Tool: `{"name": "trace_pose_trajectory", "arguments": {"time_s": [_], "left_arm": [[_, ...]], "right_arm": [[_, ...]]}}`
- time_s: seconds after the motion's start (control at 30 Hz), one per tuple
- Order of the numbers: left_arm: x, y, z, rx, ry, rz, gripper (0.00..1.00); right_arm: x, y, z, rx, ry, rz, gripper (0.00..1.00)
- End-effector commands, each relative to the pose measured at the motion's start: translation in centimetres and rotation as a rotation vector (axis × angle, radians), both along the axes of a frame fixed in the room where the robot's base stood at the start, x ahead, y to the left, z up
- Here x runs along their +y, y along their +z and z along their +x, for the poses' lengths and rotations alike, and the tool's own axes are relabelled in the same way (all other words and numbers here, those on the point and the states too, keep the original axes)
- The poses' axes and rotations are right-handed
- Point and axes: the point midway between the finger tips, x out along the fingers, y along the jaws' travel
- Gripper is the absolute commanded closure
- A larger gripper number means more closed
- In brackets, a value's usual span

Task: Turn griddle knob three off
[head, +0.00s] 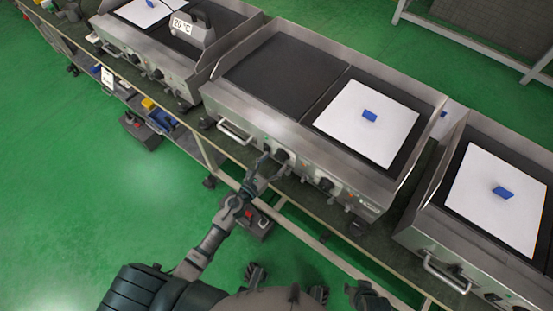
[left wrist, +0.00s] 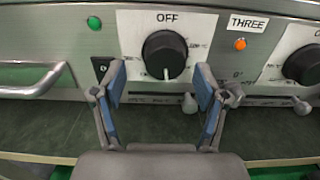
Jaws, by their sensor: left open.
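In the left wrist view, a black round knob (left wrist: 164,55) sits on a white dial plate under the word OFF, its white pointer line facing down. A THREE label (left wrist: 248,23) is to its right, above a lit orange lamp (left wrist: 240,44). A second knob (left wrist: 303,65) is cut by the right edge; its pointer is not visible. Which knob the label belongs to is unclear. My left gripper (left wrist: 161,88) is open, its fingers either side of the nearer knob's lower part; contact is unclear. In the head view, my left gripper (head: 262,168) is at the middle griddle's front (head: 246,114). My right gripper (head: 367,296) is low, its fingers unclear.
A green lamp (left wrist: 94,23) is left of the nearer knob. A bar handle (left wrist: 35,82) juts out further left. A white sheet with a blue block (head: 370,116) lies on the griddle top. More griddles stand on both sides. The green floor (head: 80,200) is open in front.

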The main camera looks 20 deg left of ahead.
Motion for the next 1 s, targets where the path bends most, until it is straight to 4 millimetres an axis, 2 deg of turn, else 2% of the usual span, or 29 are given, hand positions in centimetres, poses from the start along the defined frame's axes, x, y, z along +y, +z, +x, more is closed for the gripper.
{"name": "trace_pose_trajectory", "arguments": {"time_s": [0.17, 0.47, 0.5, 0.73, 1.0], "left_arm": [[-0.8, 0.0, 1.6, -0.001, 0.000, 0.003, 0.27], [-0.8, -0.1, 1.8, 0.000, -0.001, 0.002, 0.27], [-0.8, 0.0, 1.8, 0.001, 0.000, 0.001, 0.29], [-0.7, 0.0, 1.8, 0.000, -0.001, 0.000, 0.87], [-0.7, -0.1, 1.8, 0.006, 0.003, -0.011, 0.87]], "right_arm": [[-0.3, -0.1, -0.4, 0.019, 0.000, -0.003, 0.60], [-0.3, -0.1, -0.5, 0.024, -0.001, -0.006, 0.60], [-0.3, -0.1, -0.5, 0.024, -0.001, -0.006, 0.60], [-0.3, -0.1, -0.5, 0.024, -0.001, -0.006, 0.60], [-0.3, -0.1, -0.5, 0.023, -0.001, -0.005, 0.60]]}}
